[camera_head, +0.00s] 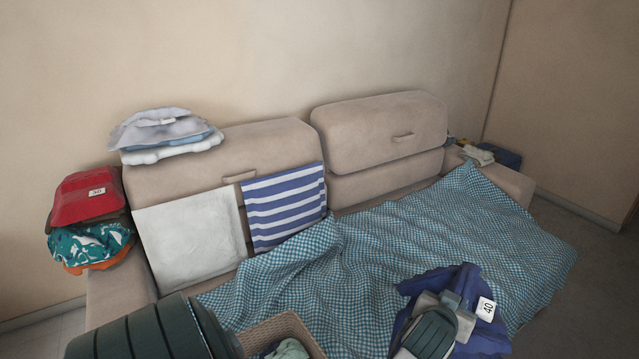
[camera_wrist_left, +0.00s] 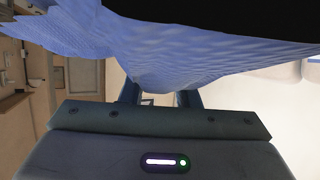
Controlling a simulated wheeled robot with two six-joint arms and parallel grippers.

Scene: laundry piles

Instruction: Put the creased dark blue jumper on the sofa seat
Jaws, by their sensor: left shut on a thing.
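The dark blue jumper (camera_head: 490,338), creased and with a white tag reading 40, hangs from my left gripper (camera_head: 449,302) at the lower right of the head view. My left gripper is shut on it. In the left wrist view the jumper's cloth (camera_wrist_left: 160,70) fills the space at the fingers and looks lighter blue. The beige sofa (camera_head: 380,130) stands against the wall. A teal checked blanket (camera_head: 400,250) covers most of its seat. The jumper appears in front of the blanket; I cannot tell whether they touch. My right gripper is not in view.
A white cloth (camera_head: 190,240) and a striped blue cloth (camera_head: 285,205) hang on the backrest. Folded piles lie on the backrest top (camera_head: 165,130), left arm (camera_head: 90,220) and right arm (camera_head: 480,153). A wicker basket (camera_head: 262,332) with pale green cloth stands at the front.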

